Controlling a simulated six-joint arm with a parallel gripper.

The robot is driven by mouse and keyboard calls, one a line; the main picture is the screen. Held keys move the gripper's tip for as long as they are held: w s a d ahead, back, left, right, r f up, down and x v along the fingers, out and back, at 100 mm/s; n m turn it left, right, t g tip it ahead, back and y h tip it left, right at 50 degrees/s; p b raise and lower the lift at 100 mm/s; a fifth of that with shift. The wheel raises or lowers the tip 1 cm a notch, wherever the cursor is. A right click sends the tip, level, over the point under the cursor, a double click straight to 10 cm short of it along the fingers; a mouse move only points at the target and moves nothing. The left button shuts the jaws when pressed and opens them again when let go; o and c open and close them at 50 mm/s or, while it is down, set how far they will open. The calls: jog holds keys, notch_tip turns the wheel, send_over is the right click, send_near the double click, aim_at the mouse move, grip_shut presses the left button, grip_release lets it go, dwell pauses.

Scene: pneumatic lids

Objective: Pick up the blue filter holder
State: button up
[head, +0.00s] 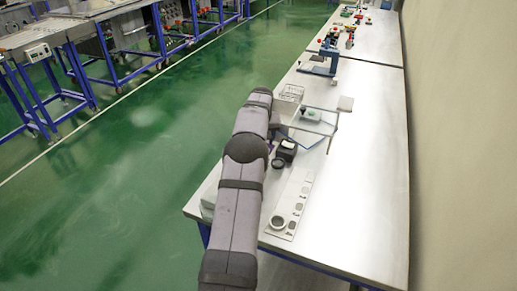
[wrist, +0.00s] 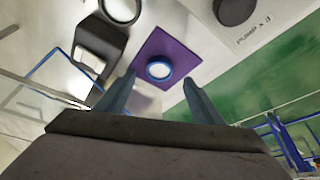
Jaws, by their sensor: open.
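In the wrist view, a round blue ring with a pale centre (wrist: 159,71), which looks like the blue filter holder, lies on a purple square mat (wrist: 183,47). My gripper (wrist: 158,79) is open, with one finger to the left and one to the right of the ring in the picture. The fingers look apart from it, and nothing is held. How far above the ring the fingertips are, I cannot tell.
In the wrist view, a black block (wrist: 97,45), a pale disc with a dark rim (wrist: 120,8) and a black round piece (wrist: 235,8) lie nearby. The bench (head: 365,185) is clear on the right.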

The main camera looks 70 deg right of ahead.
jog(key=shift+p+x, duration=1.2)
jog(key=shift+x, duration=1.1)
jog(key=c, duration=1.1)
